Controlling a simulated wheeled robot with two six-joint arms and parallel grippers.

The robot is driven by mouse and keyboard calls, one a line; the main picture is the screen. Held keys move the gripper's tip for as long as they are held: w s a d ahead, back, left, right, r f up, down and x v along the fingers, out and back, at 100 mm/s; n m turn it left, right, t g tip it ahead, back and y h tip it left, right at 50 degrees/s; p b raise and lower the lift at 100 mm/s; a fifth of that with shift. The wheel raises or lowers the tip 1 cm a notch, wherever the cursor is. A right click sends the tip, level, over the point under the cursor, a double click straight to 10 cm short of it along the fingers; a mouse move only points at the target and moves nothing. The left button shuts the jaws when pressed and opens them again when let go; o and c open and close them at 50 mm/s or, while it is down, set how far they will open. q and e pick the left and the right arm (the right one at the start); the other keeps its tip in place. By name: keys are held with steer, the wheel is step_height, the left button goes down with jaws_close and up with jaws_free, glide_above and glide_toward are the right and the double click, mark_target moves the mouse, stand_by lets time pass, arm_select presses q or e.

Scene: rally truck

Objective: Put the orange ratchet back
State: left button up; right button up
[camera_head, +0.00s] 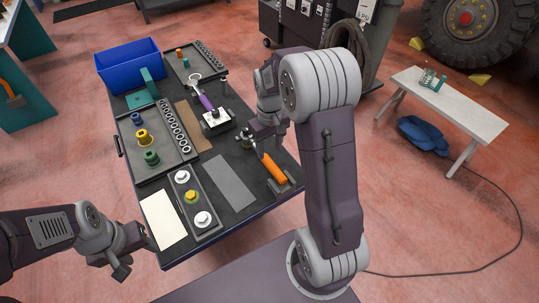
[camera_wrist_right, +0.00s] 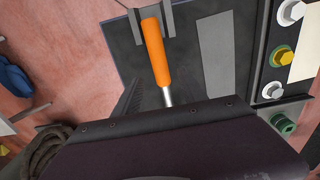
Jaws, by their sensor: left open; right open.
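The orange ratchet (camera_head: 273,168) lies near the right edge of the black work table (camera_head: 222,150). Its orange handle (camera_wrist_right: 154,52) points away in the right wrist view, with the handle's end at a grey bracket (camera_wrist_right: 167,22). Its metal shaft runs under my gripper body, which hides the ratchet head there. My right gripper (camera_head: 262,132) is open, close to the head end of the ratchet; I cannot tell whether it touches. My left gripper (camera_head: 122,265) is open and empty, off the table's front left corner.
A tray of sockets (camera_head: 152,166), a tray with several bolts (camera_head: 205,231), a purple-handled tool (camera_head: 207,103) and a blue bin (camera_head: 130,66) occupy the table. A grey mat (camera_head: 231,178) beside the ratchet is bare. A white bench (camera_head: 450,108) stands at right.

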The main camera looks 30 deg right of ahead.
steer(key=s+a, duration=0.3)
steer(key=s, duration=0.3)
steer(key=s+a+f+m+t, duration=0.1)
steer(key=s+a, duration=0.3)
steer(key=s, duration=0.3)
steer(key=shift+a+f, duration=0.25)
steer(key=shift+f, duration=0.05)
